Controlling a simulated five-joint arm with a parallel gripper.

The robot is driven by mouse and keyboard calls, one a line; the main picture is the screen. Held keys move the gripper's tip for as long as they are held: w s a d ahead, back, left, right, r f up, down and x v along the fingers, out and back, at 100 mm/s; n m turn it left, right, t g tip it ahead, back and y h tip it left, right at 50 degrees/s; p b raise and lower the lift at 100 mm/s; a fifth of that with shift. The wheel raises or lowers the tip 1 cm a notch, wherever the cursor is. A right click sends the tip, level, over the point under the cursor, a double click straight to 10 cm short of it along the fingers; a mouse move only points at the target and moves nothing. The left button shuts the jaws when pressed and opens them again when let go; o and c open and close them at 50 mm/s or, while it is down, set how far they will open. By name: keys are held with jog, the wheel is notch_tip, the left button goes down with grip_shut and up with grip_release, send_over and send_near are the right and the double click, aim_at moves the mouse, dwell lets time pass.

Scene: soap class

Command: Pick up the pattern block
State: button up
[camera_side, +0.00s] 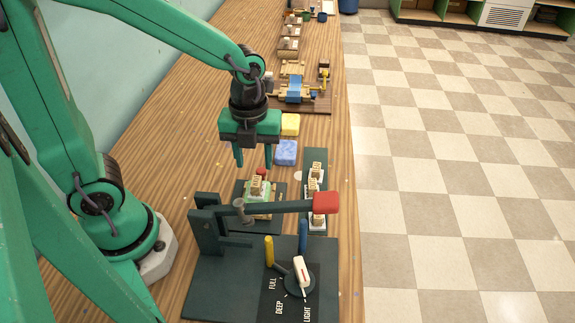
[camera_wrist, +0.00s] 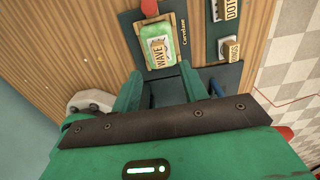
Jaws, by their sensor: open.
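A small wooden block marked WAVE (camera_wrist: 157,52) sits on a pale green and white piece (camera_wrist: 151,35) on a dark plate; the side view shows this block (camera_side: 257,184) too. More wooden-topped blocks stand on a second dark plate to the right, one marked DOTS (camera_wrist: 231,9) and another (camera_wrist: 233,49) whose word is hard to read. I cannot tell which block is the pattern block. My gripper (camera_side: 253,163) is open and empty, pointing down above the WAVE block's plate. In the wrist view its fingers (camera_wrist: 163,88) are apart, just below the WAVE block.
A lever press with a red handle (camera_side: 325,203) stands in front on a dark base (camera_side: 215,280) with a white dial pointer. A blue sponge (camera_side: 287,152) and a yellow sponge (camera_side: 290,124) lie behind. The table's right edge is close to the second plate (camera_side: 315,156).

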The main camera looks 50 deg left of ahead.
aim_at(256, 181)
jog(key=shift+f, duration=1.1)
jog(key=shift+f, duration=2.55)
jog(key=c, duration=0.8)
jog(key=shift+r, duration=0.1)
jog(key=shift+r, duration=4.95)
